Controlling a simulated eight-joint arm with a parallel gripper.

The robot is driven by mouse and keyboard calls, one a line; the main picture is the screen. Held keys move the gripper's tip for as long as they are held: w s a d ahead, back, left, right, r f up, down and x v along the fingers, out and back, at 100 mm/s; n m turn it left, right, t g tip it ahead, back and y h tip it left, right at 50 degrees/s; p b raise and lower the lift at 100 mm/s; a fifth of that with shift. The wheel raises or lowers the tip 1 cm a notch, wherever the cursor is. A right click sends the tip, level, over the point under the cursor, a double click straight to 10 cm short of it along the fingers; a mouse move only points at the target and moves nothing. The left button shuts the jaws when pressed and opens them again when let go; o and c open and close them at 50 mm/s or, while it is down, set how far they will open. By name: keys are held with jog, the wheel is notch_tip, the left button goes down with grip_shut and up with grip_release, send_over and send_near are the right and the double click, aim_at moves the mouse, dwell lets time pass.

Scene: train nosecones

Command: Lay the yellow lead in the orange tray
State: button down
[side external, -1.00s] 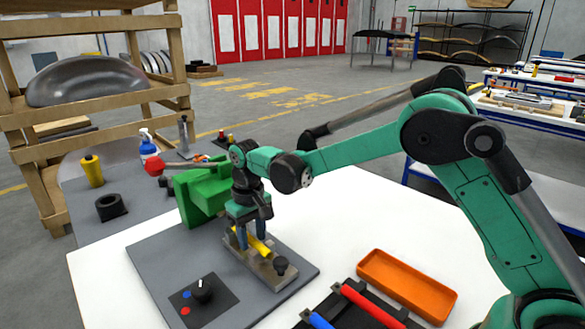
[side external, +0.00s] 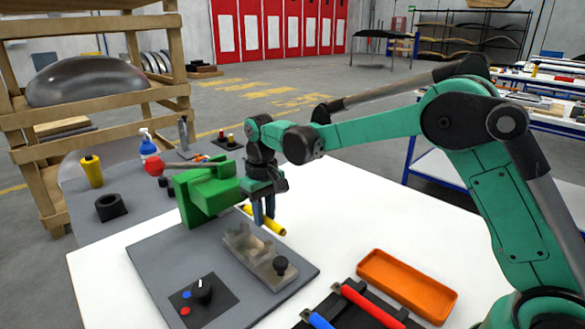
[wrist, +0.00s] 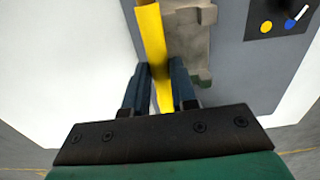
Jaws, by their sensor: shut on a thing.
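The yellow lead (side external: 273,225) is a yellow rod held between the fingers of my gripper (side external: 263,221), raised above the work surface. In the wrist view the yellow lead (wrist: 152,45) runs up from between the two blue fingers of my gripper (wrist: 160,85), which are shut on it. The orange tray (side external: 407,285) lies on the white table at the front right, apart from my gripper, and looks empty.
A metal fixture (side external: 258,255) with a black knob sits on the grey plate (side external: 165,265). A green vise (side external: 205,190) stands behind it. A black rack (side external: 345,310) with red and blue rods lies left of the tray. White table is clear at centre right.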

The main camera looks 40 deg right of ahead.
jog(key=d, duration=1.4)
jog(key=s+d+r, duration=0.1)
jog(key=s+r, duration=0.3)
jog(key=s, duration=0.7)
jog(key=s+a+f, duration=0.1)
jog(key=s+a, duration=0.1)
jog(key=s, duration=0.5)
jog(key=s+a+f, duration=0.1)
jog(key=s+f, duration=0.1)
jog(key=s, duration=0.5)
jog(key=shift+w+f, duration=0.1)
jog(key=shift+f, duration=2.65)
jog(key=c, duration=0.6)
grip_release()
